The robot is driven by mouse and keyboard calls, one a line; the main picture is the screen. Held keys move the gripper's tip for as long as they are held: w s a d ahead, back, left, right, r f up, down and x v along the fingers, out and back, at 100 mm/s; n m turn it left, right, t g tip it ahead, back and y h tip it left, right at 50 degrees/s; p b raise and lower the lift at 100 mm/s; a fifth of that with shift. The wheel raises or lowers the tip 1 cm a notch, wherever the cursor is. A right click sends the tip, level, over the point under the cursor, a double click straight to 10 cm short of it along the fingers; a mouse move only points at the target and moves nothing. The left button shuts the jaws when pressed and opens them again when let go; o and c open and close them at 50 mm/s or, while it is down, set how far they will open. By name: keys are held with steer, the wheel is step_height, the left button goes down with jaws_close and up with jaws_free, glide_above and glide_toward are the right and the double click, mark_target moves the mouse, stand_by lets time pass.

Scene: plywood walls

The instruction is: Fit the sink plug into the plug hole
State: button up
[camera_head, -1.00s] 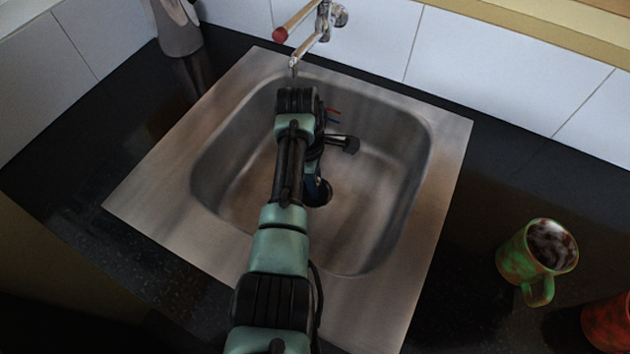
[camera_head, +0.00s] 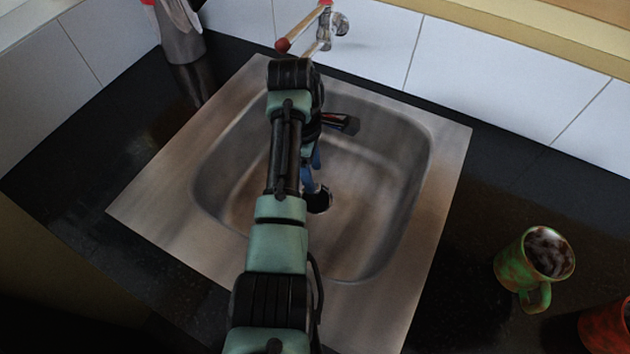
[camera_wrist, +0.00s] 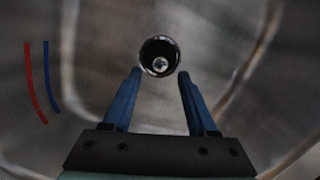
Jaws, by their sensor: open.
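The plug hole (camera_head: 319,201) is a dark round opening with a pale rim in the sink floor. In the wrist view the hole (camera_wrist: 147,46) has a bright metal ring. A small shiny, knob-like piece (camera_wrist: 160,64) shows inside it; I cannot tell whether this is the sink plug or part of the drain. No separate plug shows elsewhere. My gripper (camera_wrist: 160,74) points down with its blue fingers apart and nothing held between them. The fingertips flank the near side of the hole in the wrist view. In the head view my arm partly hides the fingers.
The steel sink (camera_head: 390,270) has raised walls around my gripper. A tap (camera_head: 312,32) hangs over its back edge. A grey container (camera_head: 181,38) stands at the back left. A green mug (camera_head: 522,266) and a red object (camera_head: 607,330) are on the dark counter at the right.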

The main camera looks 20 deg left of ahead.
steer(key=w+d+r+m+t+y, duration=0.2)
steer(key=w+r+m+t, duration=0.45)
steer(key=r, duration=0.95)
steer(key=w+d+r+m+t, duration=0.2)
steer(key=r+t, duration=0.2)
steer(key=r, duration=0.5)
steer(key=w+d+r+m+t, duration=0.2)
steer(key=r+t, duration=0.2)
steer(key=r, duration=0.4)
steer(key=s+d+r+m+t, duration=0.3)
steer(key=s+r+t, duration=0.3)
steer(key=s+r, duration=0.5)
steer(key=s+d+r+m+t, duration=0.3)
steer(key=s+r+m+t, duration=0.2)
steer(key=s+r, duration=0.6)
step_height(320, 180, up, 5)
steer(key=shift+s+f+t+h, duration=0.1)
steer(key=shift+s+t+h, duration=0.15)
steer(key=shift+t, duration=0.7)
